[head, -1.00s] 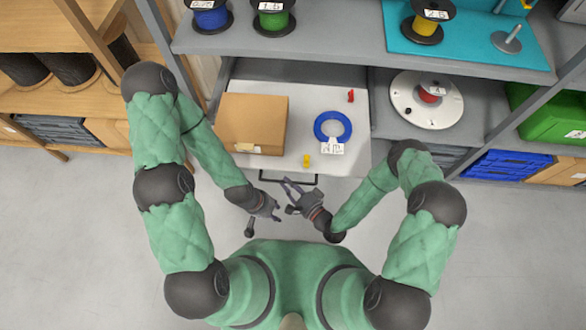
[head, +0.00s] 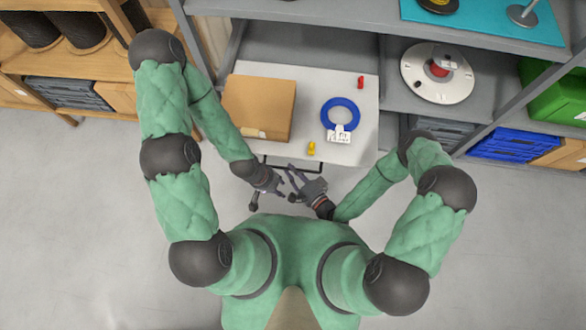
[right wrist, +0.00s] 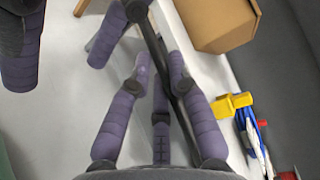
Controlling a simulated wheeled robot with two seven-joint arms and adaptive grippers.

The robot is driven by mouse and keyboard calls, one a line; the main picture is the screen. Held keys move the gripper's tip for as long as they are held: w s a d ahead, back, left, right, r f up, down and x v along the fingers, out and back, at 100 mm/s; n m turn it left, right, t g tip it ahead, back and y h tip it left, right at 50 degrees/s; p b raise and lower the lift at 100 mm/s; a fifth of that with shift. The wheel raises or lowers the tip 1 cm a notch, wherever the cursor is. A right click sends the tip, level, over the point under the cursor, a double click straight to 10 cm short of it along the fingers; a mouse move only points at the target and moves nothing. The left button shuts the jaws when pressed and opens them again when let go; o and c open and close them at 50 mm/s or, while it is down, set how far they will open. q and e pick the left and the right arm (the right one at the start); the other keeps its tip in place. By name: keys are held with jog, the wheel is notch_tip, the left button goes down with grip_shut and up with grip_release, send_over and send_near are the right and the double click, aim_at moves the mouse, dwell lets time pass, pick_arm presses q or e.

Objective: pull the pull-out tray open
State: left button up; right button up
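The pull-out tray (head: 349,87) is a pale sheet standing partly out of the shelf unit, with a bare grey gap behind it. Its black bar handle (head: 268,167) runs along the front edge. My right gripper (head: 291,180) is at the handle. In the right wrist view the bar (right wrist: 157,40) runs between its purple fingers, which curl around it; the exact contact is partly hidden. My left gripper (head: 270,194) is just left of the right one, fingers spread, empty, in front of the tray.
On the tray are a brown box (head: 258,106), a blue cable ring (head: 326,115) with a white tag, a yellow piece (head: 311,149) and a red piece (head: 360,82). A white reel (head: 412,70) lies on the shelf at right. The floor around me is clear.

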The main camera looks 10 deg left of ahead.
jog(key=o, duration=0.3)
jog(key=shift+v, duration=3.75)
